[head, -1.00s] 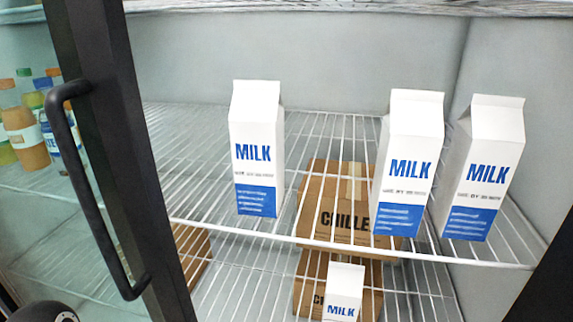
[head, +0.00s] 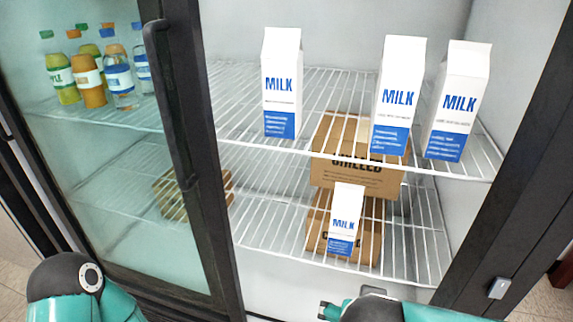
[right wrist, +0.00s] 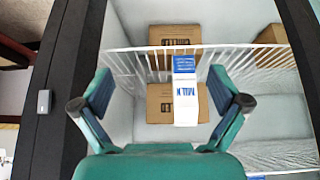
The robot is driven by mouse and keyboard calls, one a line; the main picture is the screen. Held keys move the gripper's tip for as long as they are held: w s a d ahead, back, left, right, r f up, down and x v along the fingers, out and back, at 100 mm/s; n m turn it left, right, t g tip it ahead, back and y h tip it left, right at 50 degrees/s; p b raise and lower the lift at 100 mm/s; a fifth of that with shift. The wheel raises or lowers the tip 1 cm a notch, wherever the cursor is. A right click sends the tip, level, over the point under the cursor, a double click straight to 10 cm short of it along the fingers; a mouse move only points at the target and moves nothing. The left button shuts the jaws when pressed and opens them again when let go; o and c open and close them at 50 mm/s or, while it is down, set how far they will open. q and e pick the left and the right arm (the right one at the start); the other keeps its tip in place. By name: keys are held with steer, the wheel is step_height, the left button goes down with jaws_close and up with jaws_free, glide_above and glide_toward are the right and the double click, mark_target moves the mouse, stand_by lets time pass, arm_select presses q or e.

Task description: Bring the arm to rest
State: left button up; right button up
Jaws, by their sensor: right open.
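My right gripper (right wrist: 157,92) is open and empty, its two fingers spread wide in the right wrist view. It is outside the open fridge, facing the shelves. Beyond it, a small milk carton (right wrist: 185,95) appears upside down in that view. In the head view this small carton (head: 345,222) stands on the lower wire shelf, in front of cardboard boxes. Three larger milk cartons stand upright on the upper shelf: one left (head: 282,85), one middle (head: 398,95) and one right (head: 457,100). Part of my teal right arm shows at the bottom edge. My left gripper is out of view.
A dark-framed glass door (head: 183,150) with a handle covers the fridge's left part, with several bottles (head: 92,80) behind it. The dark right frame post (head: 520,150) borders the opening. Cardboard boxes (head: 360,165) sit below the upper shelf (head: 340,150).

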steer(key=s+d+f+m+g+h, duration=0.15)
steer(key=d+f+g, duration=0.25)
steer(key=f, duration=0.6)
steer(key=s+d+f+m+g+y, duration=0.1)
steer(key=s+d+f+g, duration=0.25)
steer(key=f, duration=0.55)
steer(key=s+a+f+y, duration=0.3)
steer(key=a+f+y, duration=0.1)
steer(key=f, duration=0.5)
steer(key=s+a+f+y, duration=0.3)
steer(key=a+f, duration=0.1)
steer(key=f, duration=0.4)
steer(key=w+d+f+n+t, duration=0.1)
steer(key=w+n+t, duration=0.1)
steer(key=w+n, duration=0.3)
step_height(320, 180, up, 21)
steer(key=w+p, duration=0.1)
steer(key=p, duration=2)
steer(key=shift+m, duration=0.45)
